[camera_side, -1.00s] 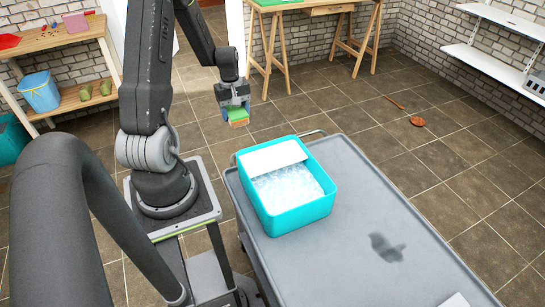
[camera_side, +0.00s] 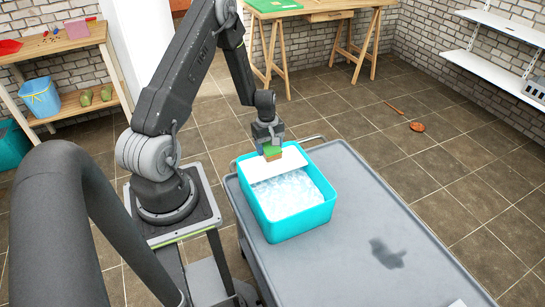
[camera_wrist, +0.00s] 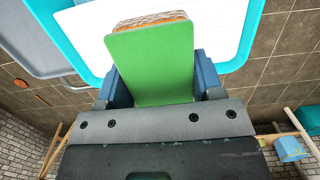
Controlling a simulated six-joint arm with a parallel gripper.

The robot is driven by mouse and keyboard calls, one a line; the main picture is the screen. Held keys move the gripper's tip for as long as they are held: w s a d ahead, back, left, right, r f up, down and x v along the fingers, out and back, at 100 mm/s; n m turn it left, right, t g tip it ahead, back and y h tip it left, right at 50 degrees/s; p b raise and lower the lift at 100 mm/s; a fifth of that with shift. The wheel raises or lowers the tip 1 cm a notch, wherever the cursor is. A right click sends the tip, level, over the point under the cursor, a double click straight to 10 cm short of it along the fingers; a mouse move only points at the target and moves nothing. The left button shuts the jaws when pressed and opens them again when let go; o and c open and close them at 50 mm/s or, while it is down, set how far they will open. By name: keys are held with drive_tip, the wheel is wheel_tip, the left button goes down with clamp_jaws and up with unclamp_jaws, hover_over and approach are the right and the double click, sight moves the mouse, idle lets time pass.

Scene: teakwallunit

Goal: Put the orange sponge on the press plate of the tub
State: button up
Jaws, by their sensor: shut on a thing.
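My gripper (camera_side: 268,147) is shut on the orange sponge (camera_side: 272,155), which has a green face. In the wrist view the green side of the sponge (camera_wrist: 152,62) faces the camera, with a strip of orange at its far edge, between the blue fingers of my gripper (camera_wrist: 155,80). The turquoise tub (camera_side: 290,225) stands on the grey cart. Its white press plate (camera_side: 285,171) covers the back part, and bubbly water (camera_side: 290,195) fills the front. The sponge is over the back left part of the plate; whether it touches cannot be told. The plate (camera_wrist: 90,30) also shows under the sponge in the wrist view.
The grey cart top (camera_side: 385,220) is mostly clear right of the tub, with a dark patch (camera_side: 387,253) on it. A wooden shelf (camera_side: 60,45) stands at the back left. A brown long-handled thing (camera_side: 416,126) lies on the tiled floor.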

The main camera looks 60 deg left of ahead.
sight(273, 163)
drive_tip(key=shift+w+d+f, duration=0.3)
drive_tip(key=shift+w+f, duration=0.15)
drive_tip(key=shift+w, duration=0.05)
drive_tip(key=shift+f, duration=1.9)
drive_tip(key=shift+f, duration=0.1)
drive_tip(key=o, duration=1)
drive_tip(key=shift+c, duration=0.2)
